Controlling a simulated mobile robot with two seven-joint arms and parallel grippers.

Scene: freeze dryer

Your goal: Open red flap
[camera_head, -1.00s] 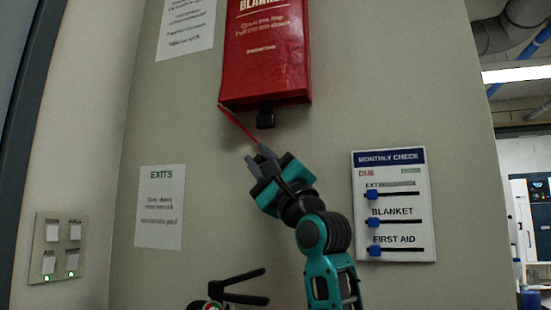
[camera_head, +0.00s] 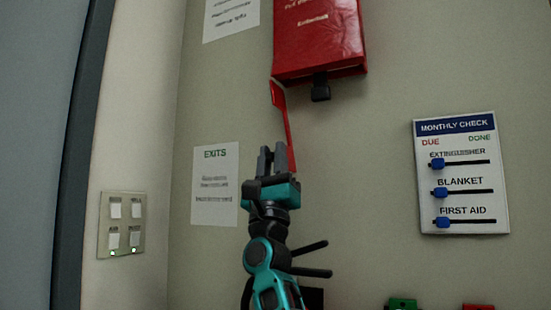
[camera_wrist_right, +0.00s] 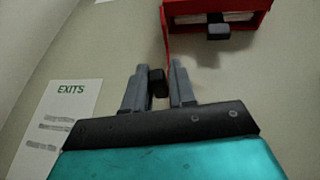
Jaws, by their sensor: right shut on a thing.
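A red blanket box (camera_head: 320,45) is fixed on the wall at the upper middle of the head view. Its red flap (camera_head: 282,115) hangs down from the box's lower left edge, swung open and seen almost edge-on. In the right wrist view the flap (camera_wrist_right: 166,35) is a thin red strip beside the fingers. My right gripper (camera_head: 272,158) is below the box, its fingers pointing up. In the wrist view it is shut on a small black tab (camera_wrist_right: 157,83) at the flap's lower end. A black strap (camera_head: 320,88) hangs under the box. My left gripper is out of view.
An exits notice (camera_head: 215,188) and a switch panel (camera_head: 122,224) are to the left. A monthly check board (camera_head: 461,175) with blue sliders is to the right. Black handle bars (camera_head: 312,272) stick out beside my right arm. Wall between box and board is clear.

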